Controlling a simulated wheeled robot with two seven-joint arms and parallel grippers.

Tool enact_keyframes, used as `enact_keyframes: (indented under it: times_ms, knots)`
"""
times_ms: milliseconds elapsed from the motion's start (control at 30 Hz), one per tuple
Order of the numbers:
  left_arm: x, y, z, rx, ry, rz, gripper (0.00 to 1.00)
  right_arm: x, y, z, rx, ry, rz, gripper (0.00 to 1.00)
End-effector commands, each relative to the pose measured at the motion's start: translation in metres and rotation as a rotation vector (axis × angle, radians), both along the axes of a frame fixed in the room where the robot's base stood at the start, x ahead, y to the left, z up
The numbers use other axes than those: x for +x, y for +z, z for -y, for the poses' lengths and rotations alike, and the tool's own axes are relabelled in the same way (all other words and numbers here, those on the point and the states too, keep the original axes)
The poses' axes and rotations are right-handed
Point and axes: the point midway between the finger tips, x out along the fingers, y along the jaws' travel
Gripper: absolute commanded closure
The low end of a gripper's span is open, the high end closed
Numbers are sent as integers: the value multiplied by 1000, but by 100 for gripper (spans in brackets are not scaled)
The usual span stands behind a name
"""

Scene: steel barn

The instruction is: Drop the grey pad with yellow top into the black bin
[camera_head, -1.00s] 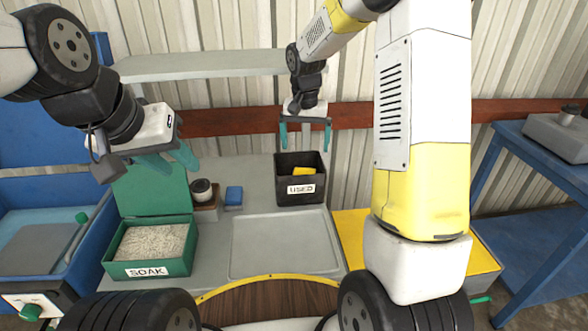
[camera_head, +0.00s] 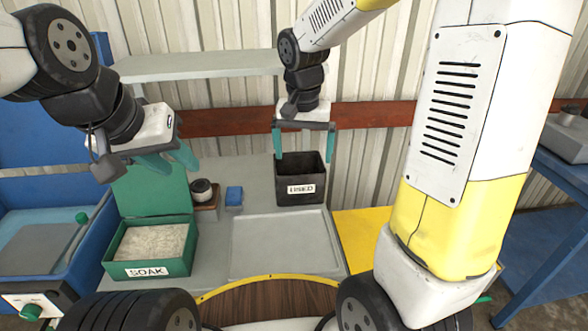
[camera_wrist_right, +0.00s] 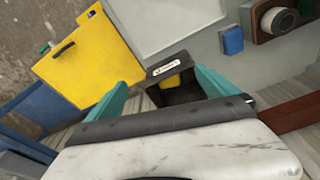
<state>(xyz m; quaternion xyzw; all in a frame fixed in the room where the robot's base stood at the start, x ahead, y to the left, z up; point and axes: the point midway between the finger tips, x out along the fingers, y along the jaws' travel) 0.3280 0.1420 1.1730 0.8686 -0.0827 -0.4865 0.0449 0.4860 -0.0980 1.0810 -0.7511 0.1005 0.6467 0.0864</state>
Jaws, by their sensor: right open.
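The black bin (camera_head: 301,198), labelled USED, stands on the bench behind the grey tray. In the right wrist view, the pad's yellow top (camera_wrist_right: 172,81) shows inside the black bin (camera_wrist_right: 186,97); its grey part cannot be made out. In the head view the pad is hidden by the bin's walls. My right gripper (camera_head: 304,157) is open and empty, with its teal fingers apart over the bin's back part; it also shows in the right wrist view (camera_wrist_right: 169,84). My left gripper (camera_head: 169,161) is open and empty above the green box.
The green SOAK box (camera_head: 150,268) with pale granules stands at the left. The shallow grey tray (camera_head: 280,245) is empty. A shelf (camera_head: 200,65) spans the back.

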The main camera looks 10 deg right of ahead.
Motion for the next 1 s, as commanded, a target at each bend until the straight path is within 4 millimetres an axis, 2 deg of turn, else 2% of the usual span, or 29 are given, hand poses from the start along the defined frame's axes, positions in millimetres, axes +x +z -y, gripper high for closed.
enact_keyframes:
  times_ms: [100, 200, 633, 767, 1000]
  knots:
    - [0, 0, 0, 0, 0, 0, 64, -20, 2, -4, 0, 1, 1, 3]
    - [0, 0, 0, 0, 0, 0, 64, -30, 3, -6, 0, 1, 1, 3]
    - [0, 0, 0, 0, 0, 0, 64, -39, 7, -5, 6, 6, 9, 3]
    - [0, 0, 0, 0, 0, 0, 64, -54, 26, 6, 36, 41, 54, 3]
    - [0, 0, 0, 0, 0, 0, 64, -109, 70, 33, 108, 181, 228, 3]
